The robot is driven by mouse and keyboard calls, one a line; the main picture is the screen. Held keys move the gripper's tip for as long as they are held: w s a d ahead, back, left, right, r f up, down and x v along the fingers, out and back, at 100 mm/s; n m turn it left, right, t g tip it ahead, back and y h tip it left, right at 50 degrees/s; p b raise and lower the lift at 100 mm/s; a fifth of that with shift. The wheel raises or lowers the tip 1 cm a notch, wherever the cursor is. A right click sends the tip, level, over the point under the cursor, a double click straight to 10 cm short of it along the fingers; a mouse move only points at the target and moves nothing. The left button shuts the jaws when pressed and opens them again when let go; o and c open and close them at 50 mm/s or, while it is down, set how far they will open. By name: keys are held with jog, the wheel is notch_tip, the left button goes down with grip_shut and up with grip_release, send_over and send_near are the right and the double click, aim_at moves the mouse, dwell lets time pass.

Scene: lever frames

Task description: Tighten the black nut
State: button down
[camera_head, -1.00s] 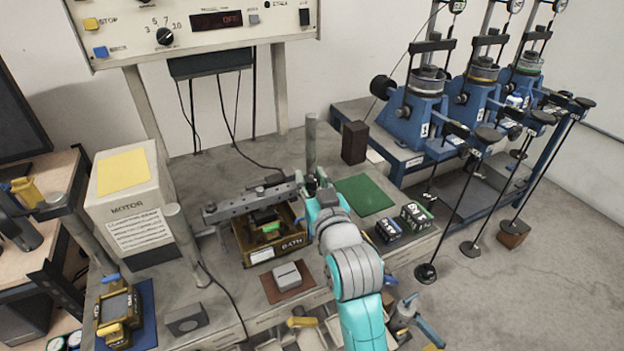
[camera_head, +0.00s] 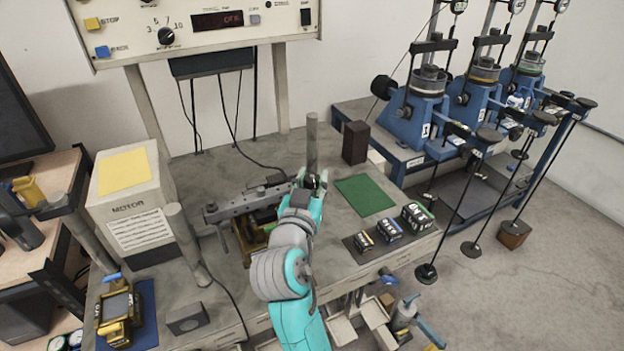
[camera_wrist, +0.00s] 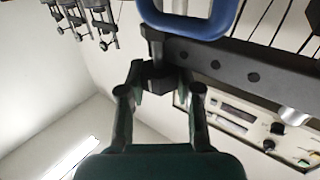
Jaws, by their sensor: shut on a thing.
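The black nut (camera_wrist: 157,82) shows in the wrist view below a dark bolt, at the end of a drilled metal bar (camera_wrist: 245,65). My gripper (camera_wrist: 160,76) has one finger on each side of the nut and is shut on it. In the head view my gripper (camera_head: 312,181) is at the right end of the bar (camera_head: 245,203), next to an upright metal post (camera_head: 312,140). My arm and gripper hide the nut there.
A yellow-brown box (camera_head: 250,243) sits under the bar, partly behind my arm. A green mat (camera_head: 364,195) and several dark labelled blocks (camera_head: 390,229) lie to the right.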

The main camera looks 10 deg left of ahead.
dwell(0.5)
jog(key=c, duration=0.8)
grip_release()
jog(key=s, duration=1.2)
jog(key=shift+a, duration=0.4)
